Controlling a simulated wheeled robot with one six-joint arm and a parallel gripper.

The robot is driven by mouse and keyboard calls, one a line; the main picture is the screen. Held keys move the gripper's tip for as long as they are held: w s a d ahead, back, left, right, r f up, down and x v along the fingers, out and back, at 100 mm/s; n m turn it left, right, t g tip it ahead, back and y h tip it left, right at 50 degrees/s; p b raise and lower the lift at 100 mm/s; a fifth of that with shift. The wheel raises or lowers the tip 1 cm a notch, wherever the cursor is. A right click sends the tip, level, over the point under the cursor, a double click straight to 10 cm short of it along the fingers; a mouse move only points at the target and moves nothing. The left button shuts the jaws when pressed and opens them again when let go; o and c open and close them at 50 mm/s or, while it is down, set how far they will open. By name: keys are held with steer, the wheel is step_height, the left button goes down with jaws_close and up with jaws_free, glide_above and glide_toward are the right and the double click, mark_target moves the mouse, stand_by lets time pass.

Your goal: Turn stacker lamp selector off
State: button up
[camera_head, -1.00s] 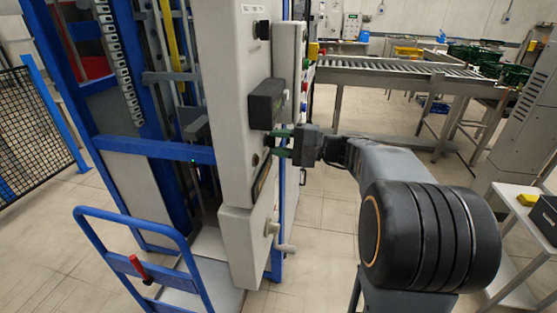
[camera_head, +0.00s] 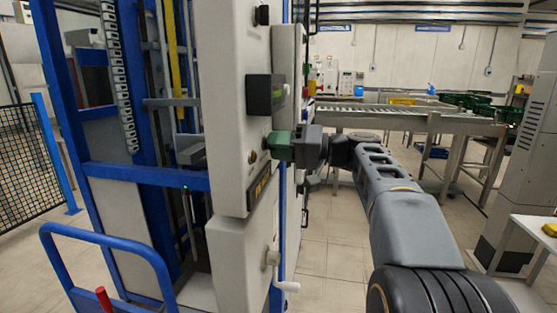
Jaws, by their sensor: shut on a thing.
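The stacker's grey control panel (camera_head: 228,110) stands upright left of centre, seen nearly edge-on. My gripper (camera_head: 279,145) is at the panel's face, below a dark display box (camera_head: 265,94). Its green fingers are closed on a small control that they hide, apparently the lamp selector. I cannot see which way the selector points. A small brass-coloured round part (camera_head: 252,157) shows on the panel just left of the fingers. A black and yellow label strip (camera_head: 260,187) lies below them.
A crank handle (camera_head: 274,262) sticks out low on the cabinet. A blue trolley handle (camera_head: 112,240) stands at the front left. A roller conveyor (camera_head: 400,116) runs behind at the right. Clear tiled floor lies between my arm and the conveyor.

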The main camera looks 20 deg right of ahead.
steer(key=shift+n+b, duration=0.5)
steer(key=o, duration=0.9)
steer(key=shift+o, duration=0.2)
steer(key=shift+d, duration=0.1)
steer(key=p+v, duration=0.1)
steer(key=v, duration=1.2)
steer(key=shift+s+d, duration=0.2)
steer(key=shift+d, duration=0.1)
steer(key=shift+a, duration=0.1)
